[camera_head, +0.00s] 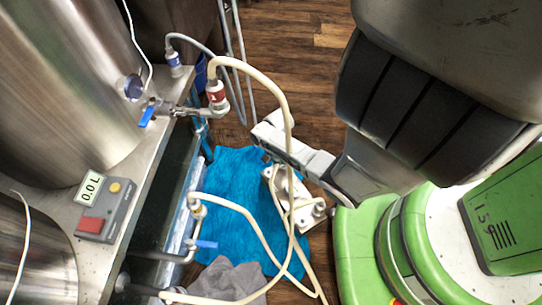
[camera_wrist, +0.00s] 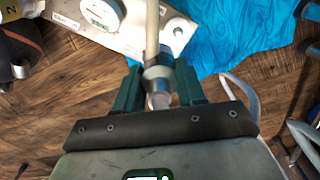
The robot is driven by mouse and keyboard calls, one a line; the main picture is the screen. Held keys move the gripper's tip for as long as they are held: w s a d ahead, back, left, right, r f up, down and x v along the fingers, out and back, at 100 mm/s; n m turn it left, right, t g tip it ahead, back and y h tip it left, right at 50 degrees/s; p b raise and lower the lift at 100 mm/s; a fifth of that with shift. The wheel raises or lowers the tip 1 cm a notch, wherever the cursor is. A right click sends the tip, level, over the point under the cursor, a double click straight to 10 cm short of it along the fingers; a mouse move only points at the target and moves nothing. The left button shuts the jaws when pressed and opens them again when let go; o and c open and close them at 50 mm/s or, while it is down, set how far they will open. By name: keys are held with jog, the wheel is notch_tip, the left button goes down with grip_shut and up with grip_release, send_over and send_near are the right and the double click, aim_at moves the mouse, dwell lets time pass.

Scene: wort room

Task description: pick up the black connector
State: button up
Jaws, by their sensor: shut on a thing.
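My gripper (camera_wrist: 157,84) shows in the wrist view with its two teal fingers on either side of a connector (camera_wrist: 158,74). It is shut on this connector, which looks grey and metallic with a darker band. A cream hose (camera_wrist: 152,30) runs up from the connector. The fingers hide part of its sides. In the head view my arm reaches in from the right over the blue cloth (camera_head: 225,170); the held connector cannot be made out there.
Steel tanks (camera_head: 70,70) and a bench with a 0.0 L meter (camera_head: 105,208) stand at the left. Cream hoses (camera_head: 278,92) loop over the cloth, near a white plate with fittings (camera_head: 288,190). A grey cloth (camera_head: 228,280) lies below. Wooden floor (camera_head: 300,45) is open at the top.

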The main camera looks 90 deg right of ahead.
jog(key=s+a+r+p, duration=0.1)
jog(key=s+r+p, duration=0.5)
jog(key=s, duration=0.4)
jog(key=shift+s+p, duration=0.3)
jog(key=shift+p, duration=0.25)
jog(key=shift+a, duration=0.1)
jog(key=shift+r, duration=0.1)
jog(key=shift+r+p, duration=2.15)
jog(key=shift+p, duration=0.45)
jog(key=shift+w, duration=0.1)
